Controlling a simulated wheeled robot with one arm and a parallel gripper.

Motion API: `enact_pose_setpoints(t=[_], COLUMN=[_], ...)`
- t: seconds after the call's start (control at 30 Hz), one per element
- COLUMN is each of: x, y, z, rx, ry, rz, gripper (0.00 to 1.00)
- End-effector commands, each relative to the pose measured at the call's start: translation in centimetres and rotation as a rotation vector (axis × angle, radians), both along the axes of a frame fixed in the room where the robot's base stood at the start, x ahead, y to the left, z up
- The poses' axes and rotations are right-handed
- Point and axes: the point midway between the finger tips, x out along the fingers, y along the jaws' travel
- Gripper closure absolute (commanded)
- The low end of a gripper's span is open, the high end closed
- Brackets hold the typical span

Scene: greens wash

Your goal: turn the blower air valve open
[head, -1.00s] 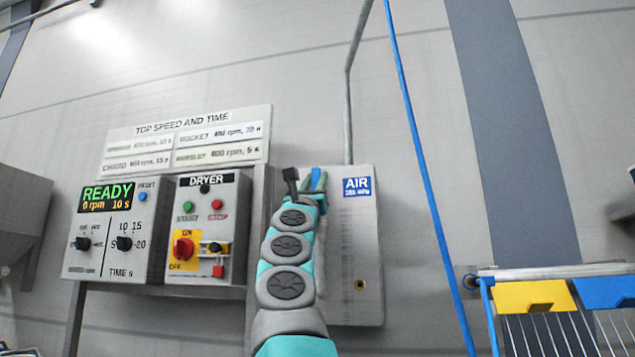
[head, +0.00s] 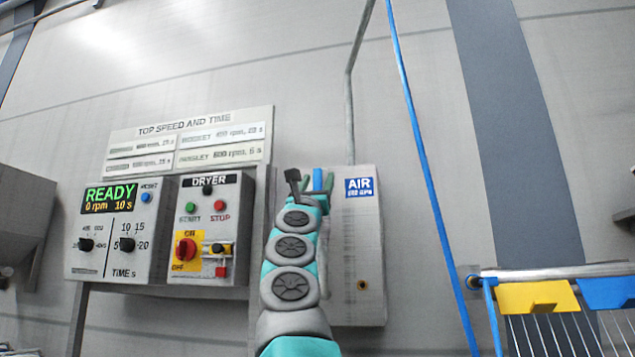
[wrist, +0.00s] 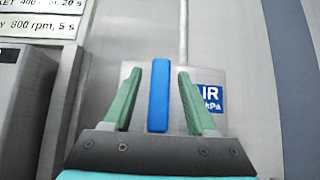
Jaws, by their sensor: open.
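The blue air valve handle (wrist: 159,95) stands upright between the two green fingers of my gripper (wrist: 160,98) in the wrist view. Gaps show on both sides of the handle, so the fingers appear apart from it. In the head view the handle (head: 318,179) shows as a small blue piece at my gripper (head: 317,180), in front of the grey air panel (head: 365,250). The panel carries a blue AIR label (head: 359,187). My arm hides the valve body and the panel's left part.
The dryer control box (head: 232,200) with its red switch stands left of my arm. A READY display (head: 108,199) is further left. A grey pipe (head: 349,110) rises from the panel. A blue hose (head: 425,170) and a rack with yellow (head: 535,296) and blue bins stand right.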

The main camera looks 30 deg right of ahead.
Motion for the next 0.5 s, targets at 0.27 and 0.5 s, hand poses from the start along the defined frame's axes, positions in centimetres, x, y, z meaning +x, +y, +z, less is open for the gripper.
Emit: enact_pose_setpoints(t=[0.27, 0.5], x=[-1.0, -2.5], y=[1.1, 2.9], z=[-2.0, -4.4], rx=[0.001, 0.000], ry=[-0.001, 0.001], rz=[0.001, 0.002], gripper=[0.43, 0.43])
